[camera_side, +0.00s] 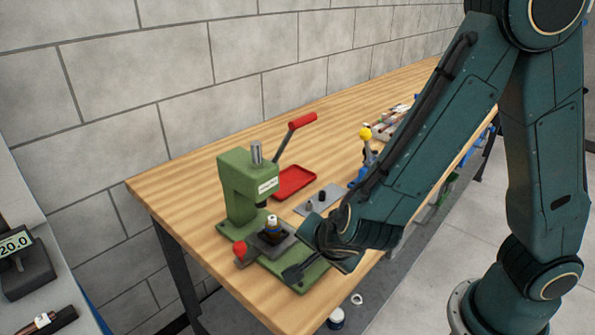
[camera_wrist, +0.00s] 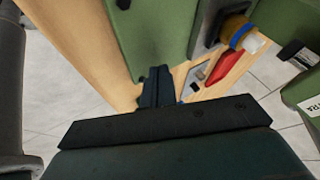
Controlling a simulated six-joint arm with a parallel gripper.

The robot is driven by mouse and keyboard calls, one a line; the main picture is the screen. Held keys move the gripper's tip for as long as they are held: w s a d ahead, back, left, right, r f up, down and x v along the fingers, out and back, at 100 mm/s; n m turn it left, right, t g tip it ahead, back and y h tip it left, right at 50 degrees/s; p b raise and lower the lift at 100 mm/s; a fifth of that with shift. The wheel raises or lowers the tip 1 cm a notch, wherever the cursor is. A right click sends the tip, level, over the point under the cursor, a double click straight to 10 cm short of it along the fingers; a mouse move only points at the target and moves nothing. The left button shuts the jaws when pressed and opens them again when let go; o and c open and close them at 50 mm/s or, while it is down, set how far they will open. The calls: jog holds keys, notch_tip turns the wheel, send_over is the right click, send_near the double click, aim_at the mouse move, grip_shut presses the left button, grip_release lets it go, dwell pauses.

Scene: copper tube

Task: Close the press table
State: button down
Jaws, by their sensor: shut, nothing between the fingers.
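The green press (camera_side: 245,190) stands at the near left end of the bench with its red-gripped lever raised. Its dark press table (camera_side: 257,244) sits on the green base, with a red ball knob (camera_side: 240,249) at its left side. A small dark part with a light top (camera_side: 272,224) stands on the table; in the wrist view a part with orange, blue and white bands (camera_wrist: 240,34) shows there. My gripper (camera_side: 291,274) is shut and empty, low over the front end of the green base. Its dark fingers show in the wrist view (camera_wrist: 157,84) against the base. Whether they touch it is unclear.
A red tray (camera_side: 294,182) lies behind the press. A grey plate with dark pegs (camera_side: 319,200) lies right of it. A yellow-knobbed lever (camera_side: 365,134) stands farther back, partly behind my arm. The bench's front edge is close to my gripper. Bare wood lies left of the press.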

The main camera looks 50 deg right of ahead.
aim_at(290, 231)
jog(key=shift+w, duration=2)
jog(key=shift+w+r, duration=0.1)
jog(key=shift+w, duration=1.95)
jog(key=shift+s, duration=0.1)
jog(key=s, duration=0.4)
jog(key=shift+s+a+r, duration=0.15)
jog(key=shift+s+r, duration=0.05)
jog(key=v, duration=0.9)
jog(key=shift+r, duration=0.2)
jog(key=shift+s, duration=0.1)
